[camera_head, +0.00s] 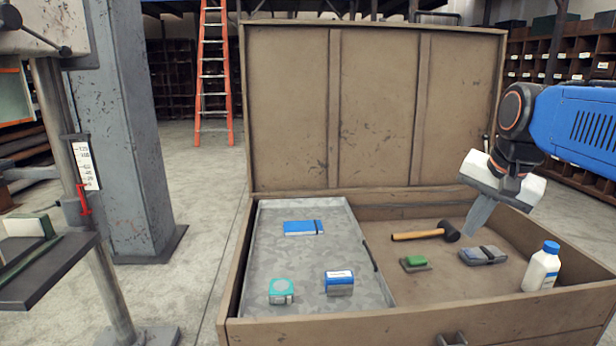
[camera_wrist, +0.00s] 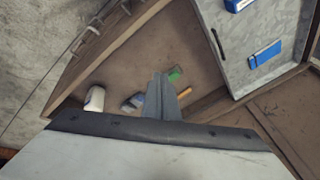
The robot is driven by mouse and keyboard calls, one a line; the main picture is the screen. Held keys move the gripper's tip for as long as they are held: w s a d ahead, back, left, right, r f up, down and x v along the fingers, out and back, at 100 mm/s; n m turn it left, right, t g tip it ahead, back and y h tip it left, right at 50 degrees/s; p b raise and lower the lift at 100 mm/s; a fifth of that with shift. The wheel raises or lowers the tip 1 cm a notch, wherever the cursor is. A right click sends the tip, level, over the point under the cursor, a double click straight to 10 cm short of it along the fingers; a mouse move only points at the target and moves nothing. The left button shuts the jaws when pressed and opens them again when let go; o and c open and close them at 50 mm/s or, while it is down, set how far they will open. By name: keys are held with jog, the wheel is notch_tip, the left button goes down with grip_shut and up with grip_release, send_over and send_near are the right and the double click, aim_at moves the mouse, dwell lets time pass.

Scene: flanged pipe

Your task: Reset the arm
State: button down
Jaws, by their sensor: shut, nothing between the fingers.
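My gripper (camera_head: 476,232) is at the end of my blue arm, above the right part of an open brown wooden chest (camera_head: 420,332). Its grey fingers point down and are shut with nothing between them. The fingertips also show in the wrist view (camera_wrist: 158,76). In the head view they hang near the head of a hammer (camera_head: 418,236) with an orange handle. In the wrist view the fingers cover part of the hammer.
A grey metal tray (camera_head: 330,260) in the chest's left part holds a blue flat item (camera_head: 303,227), a teal box (camera_head: 281,291) and a blue-white box (camera_head: 339,283). A green block (camera_head: 414,261), a grey-blue item (camera_head: 483,255) and a white bottle (camera_head: 542,267) are at right.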

jog(key=s+a+f+n, duration=0.4)
jog(key=s+f+n, duration=0.4)
jog(key=s+f, duration=0.8)
jog(key=shift+a+f, duration=0.15)
jog(key=shift+f, duration=0.8)
jog(key=shift+s, duration=0.1)
